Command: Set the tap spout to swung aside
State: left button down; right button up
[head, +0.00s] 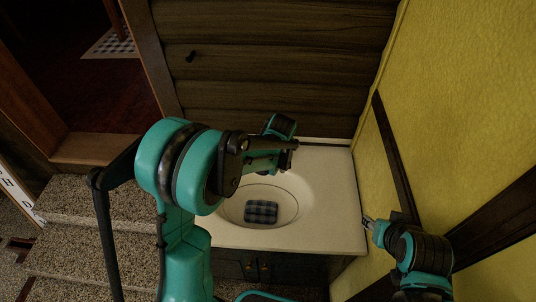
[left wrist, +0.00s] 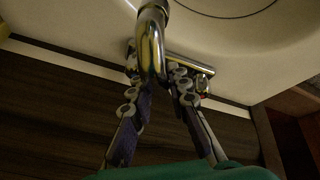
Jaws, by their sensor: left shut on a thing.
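The chrome tap spout (left wrist: 151,40) shows in the left wrist view, a curved pipe reaching up the picture toward the round line in the basin. A chrome crossbar of the tap (left wrist: 190,64) lies behind it. My left gripper (left wrist: 156,74) has a finger on each side of the spout near its base and is shut on it. In the head view my left gripper (head: 288,152) is at the back of the washbasin (head: 330,185), and my arm hides the tap there. My right gripper (head: 370,222) is off at the basin's right side; its jaws are too small to judge.
A dark checked cloth-like pad (head: 261,211) lies in the basin bowl. A yellow padded wall (head: 455,90) with dark beams closes the right side. Dark wooden boards (head: 275,60) stand behind. Speckled steps (head: 90,200) are at the left.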

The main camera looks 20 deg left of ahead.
pick_arm(q)
jog(key=w+d+n+g+y, duration=0.1)
jog(key=w+d+n+y, duration=0.1)
jog(key=w+n, duration=0.3)
jog(key=shift+w+d+n+g+b, duration=0.15)
jog(key=shift+d+n+g+b, duration=0.15)
jog(key=shift+d+n, duration=0.55)
jog(key=shift+a, duration=0.1)
jog(key=c, duration=1.4)
grip_release()
jog(key=shift+c, duration=0.2)
jog(key=v, duration=1.2)
